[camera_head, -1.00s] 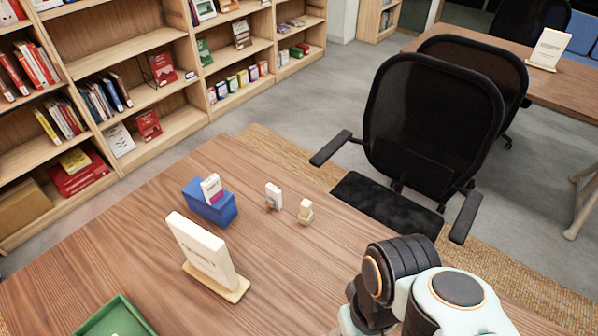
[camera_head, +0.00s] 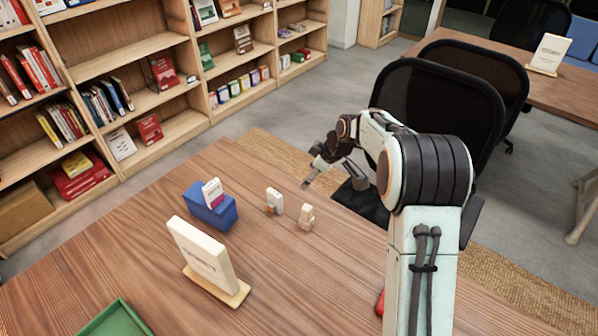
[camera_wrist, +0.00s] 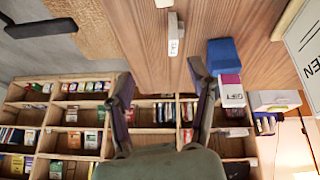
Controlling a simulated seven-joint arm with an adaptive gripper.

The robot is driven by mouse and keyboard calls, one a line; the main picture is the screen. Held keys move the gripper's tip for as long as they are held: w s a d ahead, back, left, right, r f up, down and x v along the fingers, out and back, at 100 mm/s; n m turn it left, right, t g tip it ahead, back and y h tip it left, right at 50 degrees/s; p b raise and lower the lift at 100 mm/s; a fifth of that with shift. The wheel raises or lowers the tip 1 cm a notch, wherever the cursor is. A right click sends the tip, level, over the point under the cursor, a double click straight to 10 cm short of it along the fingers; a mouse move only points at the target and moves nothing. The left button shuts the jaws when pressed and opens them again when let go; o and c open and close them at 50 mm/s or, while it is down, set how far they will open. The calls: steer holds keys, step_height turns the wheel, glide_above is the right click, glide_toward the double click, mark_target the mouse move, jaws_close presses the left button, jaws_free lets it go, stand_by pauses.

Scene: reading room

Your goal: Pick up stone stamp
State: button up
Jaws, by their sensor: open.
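A small cream block with a stepped top, which looks like the stone stamp (camera_head: 306,217), stands on the wooden table (camera_head: 265,262) in the head view. In the wrist view, a pale block, probably the same one (camera_wrist: 164,3), is cut off by the top edge.
A blue box (camera_head: 209,206) holding a white and pink card stands to the left. A cream sign (camera_head: 203,255) stands nearer, beside a green tray (camera_head: 118,320). A red thing (camera_head: 380,303) is partly hidden by my arm. Black chairs (camera_head: 425,100) stand behind the table.

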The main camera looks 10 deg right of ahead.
mark_target(308, 208)
steer(key=shift+m+g, duration=0.3)
steer(key=shift+g, duration=0.3)
steer(key=f, duration=0.2)
steer(key=s+f, duration=0.1)
steer(key=f, duration=0.2)
steer(key=d+f, duration=0.1)
steer(key=f, duration=0.1)
steer(key=shift+s+f, duration=0.15)
steer(key=shift+f, duration=0.05)
steer(key=x, duration=0.4)
steer(key=shift+a+f, duration=0.1)
steer(key=shift+f, duration=0.3)
steer(key=shift+w+a+f, duration=0.15)
steer(key=shift+w+f, duration=0.05)
steer(key=shift+f, duration=0.35)
jaws_close()
